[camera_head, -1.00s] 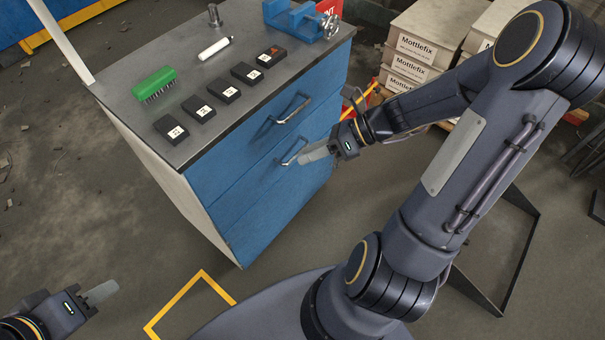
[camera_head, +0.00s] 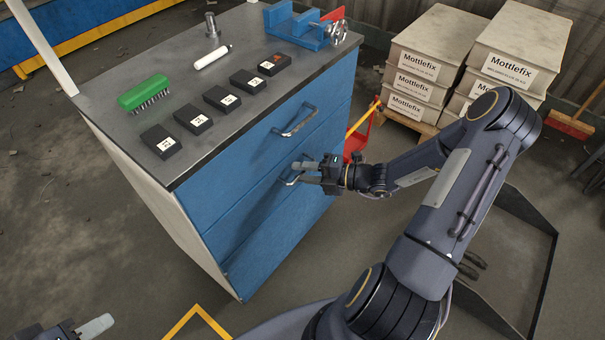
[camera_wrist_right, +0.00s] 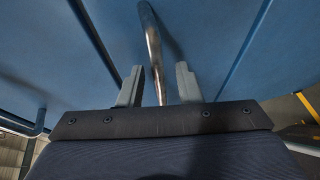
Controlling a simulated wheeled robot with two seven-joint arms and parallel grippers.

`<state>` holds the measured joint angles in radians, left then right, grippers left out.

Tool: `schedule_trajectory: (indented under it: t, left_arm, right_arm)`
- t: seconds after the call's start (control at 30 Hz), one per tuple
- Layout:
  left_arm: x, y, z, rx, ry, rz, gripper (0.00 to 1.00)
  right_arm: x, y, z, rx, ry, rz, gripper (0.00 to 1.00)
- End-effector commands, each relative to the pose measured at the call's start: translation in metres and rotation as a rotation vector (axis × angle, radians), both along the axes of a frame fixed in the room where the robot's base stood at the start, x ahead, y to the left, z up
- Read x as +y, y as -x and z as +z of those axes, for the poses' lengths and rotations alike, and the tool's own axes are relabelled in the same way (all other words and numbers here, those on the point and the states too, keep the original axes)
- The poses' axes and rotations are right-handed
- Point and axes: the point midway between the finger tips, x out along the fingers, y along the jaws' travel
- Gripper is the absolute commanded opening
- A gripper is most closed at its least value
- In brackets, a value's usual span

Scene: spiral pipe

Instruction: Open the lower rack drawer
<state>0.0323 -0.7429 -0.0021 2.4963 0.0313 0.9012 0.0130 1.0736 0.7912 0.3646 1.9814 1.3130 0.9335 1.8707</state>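The blue cabinet has an upper drawer with a metal handle (camera_head: 295,121) and a lower drawer (camera_head: 250,207) with its own handle (camera_head: 290,181). Both drawers look closed. My right gripper (camera_head: 308,173) is at the lower handle, its fingers partly covering it. In the right wrist view, the handle bar (camera_wrist_right: 153,50) runs between the two open fingers of my right gripper (camera_wrist_right: 158,85), with gaps on both sides. My left gripper (camera_head: 95,327) is at the bottom left, away from the cabinet and partly cut off; its opening is unclear.
The grey cabinet top (camera_head: 215,150) holds a green brush (camera_head: 146,92), several black labelled blocks, a white marker (camera_head: 212,57) and a blue vise (camera_head: 300,27). Floor in front of the drawers is clear.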

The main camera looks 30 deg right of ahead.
Motion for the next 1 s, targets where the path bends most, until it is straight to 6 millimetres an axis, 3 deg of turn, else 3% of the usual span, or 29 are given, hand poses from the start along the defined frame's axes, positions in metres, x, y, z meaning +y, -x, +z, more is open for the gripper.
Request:
schedule_trajectory:
  t: [0.3, 0.57, 1.0]
  left_arm:
    - [-0.0001, 0.0, -0.0009, 0.0, 0.0, 0.0, 0.36]
    - [-0.0001, 0.0, -0.0009, 0.0, 0.0, 0.0, 0.36]
    - [0.0, 0.0001, 0.0032, 0.0, 0.0, 0.0, 0.36]
  right_arm:
    - [0.0035, -0.0029, -0.0002, -0.001, 0.001, 0.001, 0.31]
    - [0.0033, -0.0028, -0.0003, -0.001, 0.001, 0.001, 0.0]
    - [0.0009, 0.0021, 0.0008, 0.001, 0.001, 0.0, 0.0]
